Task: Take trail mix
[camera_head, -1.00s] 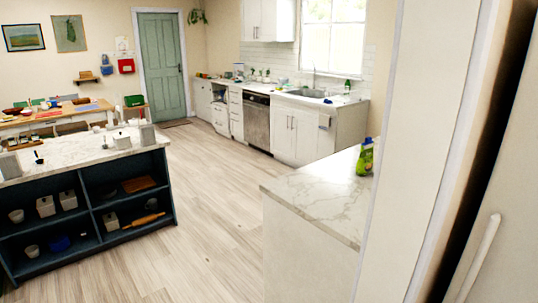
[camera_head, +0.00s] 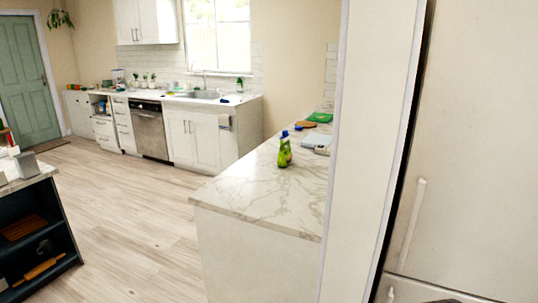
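I cannot make out any trail mix in this view. My gripper and arm do not show in the head view. A green spray-type bottle with a blue top (camera_head: 284,150) stands upright on the marble counter (camera_head: 250,195) in the middle. Behind it lie a green board (camera_head: 319,117), a brown round item (camera_head: 305,125) and pale flat items.
A tall white fridge (camera_head: 450,150) and a white panel (camera_head: 375,150) fill the right side. A dark island shelf (camera_head: 60,225) stands at the lower left. Open wooden floor (camera_head: 140,210) lies between. Sink counter, dishwasher (camera_head: 150,130) and green door (camera_head: 25,80) are behind.

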